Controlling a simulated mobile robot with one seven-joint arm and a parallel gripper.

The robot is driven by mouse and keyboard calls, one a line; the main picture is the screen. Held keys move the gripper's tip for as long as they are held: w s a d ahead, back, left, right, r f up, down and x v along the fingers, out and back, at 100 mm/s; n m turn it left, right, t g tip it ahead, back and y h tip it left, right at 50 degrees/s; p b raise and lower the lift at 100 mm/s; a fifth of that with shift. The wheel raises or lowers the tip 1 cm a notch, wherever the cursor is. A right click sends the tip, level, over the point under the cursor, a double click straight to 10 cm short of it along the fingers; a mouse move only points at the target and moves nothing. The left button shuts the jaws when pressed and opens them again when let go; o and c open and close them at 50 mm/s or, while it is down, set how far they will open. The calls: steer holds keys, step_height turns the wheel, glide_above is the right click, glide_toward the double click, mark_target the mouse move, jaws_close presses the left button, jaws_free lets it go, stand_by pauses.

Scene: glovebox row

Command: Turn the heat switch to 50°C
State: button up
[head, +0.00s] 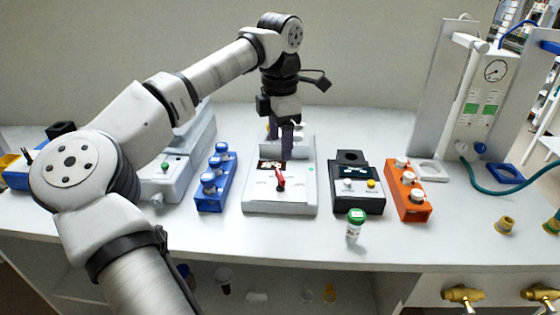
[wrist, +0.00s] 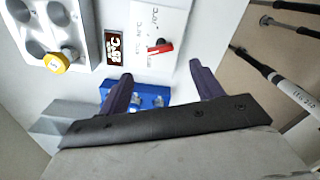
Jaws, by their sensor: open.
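The heat switch is a red lever (head: 280,180) on the sloped front of a white heater unit (head: 300,203). It also shows in the wrist view as a red lever on a dark pivot (wrist: 160,49), between small printed labels. A dark display (head: 271,166) sits above and left of the switch; in the wrist view the display (wrist: 114,45) seems to read 25°C. My gripper (head: 287,153) points down over the unit, behind and above the switch. Its two purple fingers (wrist: 161,70) are apart, with nothing between them, and do not appear to touch the switch.
A blue rack (head: 215,182) stands left of the heater, and a dark device (head: 356,183) stands right of it, with an orange rack (head: 407,192) beyond. A green-capped vial (head: 355,226) stands in front. A yellow-capped vial (wrist: 55,62) sits in the heater's block.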

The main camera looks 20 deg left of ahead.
step_height(320, 180, up, 6)
steer(key=shift+f, duration=0.2)
stand_by(0.4)
